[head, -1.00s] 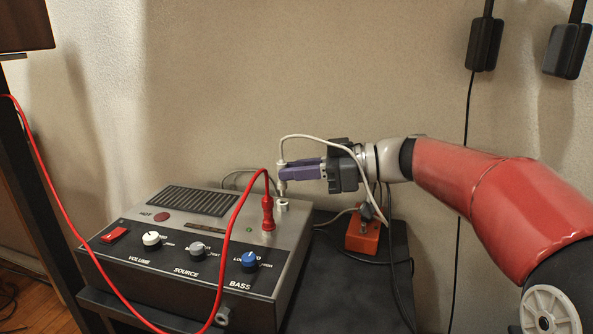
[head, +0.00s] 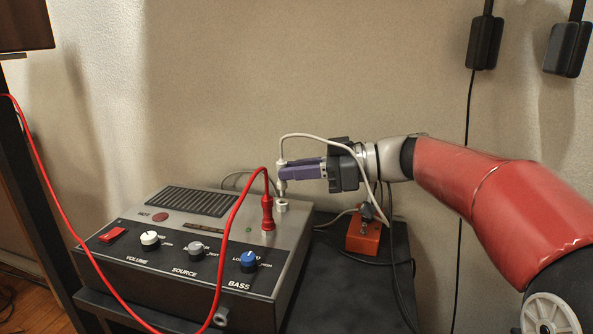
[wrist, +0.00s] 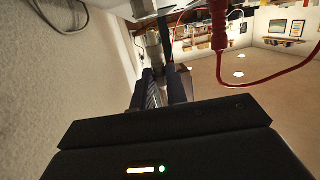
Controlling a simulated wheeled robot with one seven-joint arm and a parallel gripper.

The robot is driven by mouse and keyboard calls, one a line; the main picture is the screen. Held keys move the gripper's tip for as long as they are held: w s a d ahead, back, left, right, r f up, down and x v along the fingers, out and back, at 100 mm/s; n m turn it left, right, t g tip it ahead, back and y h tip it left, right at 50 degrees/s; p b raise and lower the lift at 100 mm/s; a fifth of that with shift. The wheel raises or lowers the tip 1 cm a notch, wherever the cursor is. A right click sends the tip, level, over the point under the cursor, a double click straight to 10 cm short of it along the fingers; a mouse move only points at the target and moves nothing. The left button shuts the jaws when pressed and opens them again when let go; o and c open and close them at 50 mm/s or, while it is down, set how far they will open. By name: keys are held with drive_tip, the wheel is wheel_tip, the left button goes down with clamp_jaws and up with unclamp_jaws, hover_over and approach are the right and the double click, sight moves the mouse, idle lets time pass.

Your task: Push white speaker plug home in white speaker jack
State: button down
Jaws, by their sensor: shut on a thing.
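The white speaker plug (head: 282,186) points down, with its white cable (head: 318,138) looping from its top back over my wrist. My gripper (head: 287,171) has purple fingers and is shut on the plug from the right. The white speaker jack (head: 282,206) is a short pale collar on top of the amplifier, just below the plug. The plug looks roughly upright and lined up over the jack; I cannot tell whether its tip is inside. In the wrist view the fingers (wrist: 160,88) reach toward the greyish plug (wrist: 153,45); the jack is not clear there.
A red plug (head: 267,212) with a red cable (head: 224,262) stands in the amplifier (head: 205,228), just left of the jack. The amplifier's front has several knobs. An orange box (head: 362,238) with cables sits to the right on the dark stand (head: 330,290). A wall is close behind.

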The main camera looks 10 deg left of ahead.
drive_tip(key=shift+b, duration=0.3)
drive_tip(key=shift+f+b, duration=0.65)
drive_tip(key=shift+f, duration=0.75)
drive_tip(key=c, duration=1.3)
unclamp_jaws()
drive_tip(key=shift+r, duration=0.1)
drive_tip(key=shift+d, duration=0.1)
drive_tip(key=d, duration=0.5)
drive_tip(key=d+r, duration=0.1)
drive_tip(key=d, duration=0.1)
drive_tip(key=shift+d+r+p, duration=0.1)
drive_tip(key=shift+d+p, duration=0.15)
drive_tip(key=shift+p, duration=0.05)
